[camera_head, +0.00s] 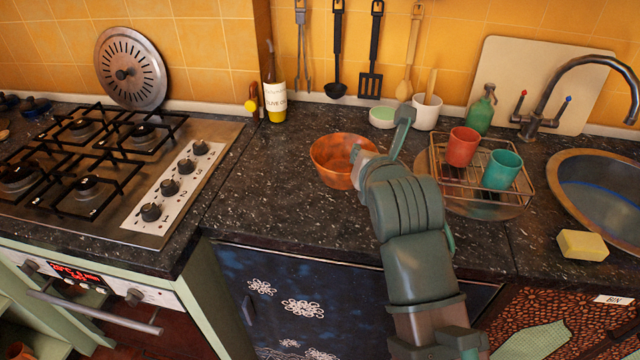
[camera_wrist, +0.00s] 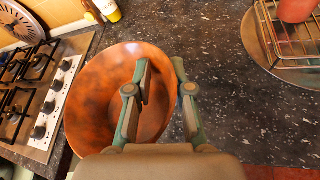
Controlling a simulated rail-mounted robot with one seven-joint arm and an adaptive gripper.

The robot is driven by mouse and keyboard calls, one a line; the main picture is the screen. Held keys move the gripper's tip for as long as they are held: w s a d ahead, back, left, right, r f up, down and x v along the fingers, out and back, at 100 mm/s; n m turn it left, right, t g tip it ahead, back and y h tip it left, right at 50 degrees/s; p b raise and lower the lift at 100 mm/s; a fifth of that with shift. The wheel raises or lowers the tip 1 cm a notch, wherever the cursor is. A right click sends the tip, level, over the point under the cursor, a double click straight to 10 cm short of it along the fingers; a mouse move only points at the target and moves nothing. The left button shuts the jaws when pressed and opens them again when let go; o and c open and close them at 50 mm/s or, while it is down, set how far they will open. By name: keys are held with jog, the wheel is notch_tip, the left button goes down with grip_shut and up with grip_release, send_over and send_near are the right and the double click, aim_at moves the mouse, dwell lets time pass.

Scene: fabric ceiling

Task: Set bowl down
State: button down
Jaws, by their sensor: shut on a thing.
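The copper-brown bowl (camera_head: 331,168) is upright over the dark speckled counter (camera_head: 255,190), between the hob and the dish rack. I cannot tell whether its base touches the counter. My gripper (camera_head: 362,163) is at the bowl's right side. In the wrist view, the bowl (camera_wrist: 95,95) fills the left of the picture. My gripper (camera_wrist: 162,82) is shut on its right rim, with one finger inside and one outside. The arm hides part of the counter to the bowl's right.
The gas hob (camera_head: 95,170) is left. The wire dish rack (camera_head: 470,192) with a red cup (camera_head: 461,147) and teal cup (camera_head: 501,170) is right. An oil bottle (camera_head: 274,95), white pot (camera_head: 427,113) and green-topped tub (camera_head: 382,116) stand behind. Counter around the bowl is clear.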

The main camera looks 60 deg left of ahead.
jog(key=shift+s+d+f, duration=0.65)
jog(key=shift+s+d, duration=0.05)
jog(key=shift+s, duration=0.15)
jog(key=shift+w+m, duration=0.15)
jog(key=shift+m, duration=0.15)
jog(key=a+p, duration=0.1)
jog(key=w+p, duration=0.1)
jog(key=shift+a+f+t+p, duration=0.3)
jog(key=shift+a+p, duration=0.05)
jog(key=shift+a, duration=0.05)
jog(key=w+a+f+p, duration=0.1)
jog(key=a+f+p, duration=0.1)
jog(key=a+p, duration=0.1)
jog(key=w+a+f+p, duration=0.2)
jog(key=a+f+p, duration=0.1)
jog(key=w+a+f+p, duration=0.2)
jog(key=a+f+p, duration=0.1)
jog(key=shift+a, duration=0.2)
jog(key=shift+w+a+f, duration=0.2)
jog(key=shift+a+f, duration=0.15)
jog(key=shift+f, duration=0.2)
jog(key=shift+w+a+f, duration=0.1)
jog(key=shift+a+f, duration=0.1)
jog(key=shift+f, duration=1.55)
jog(key=shift+f, duration=0.2)
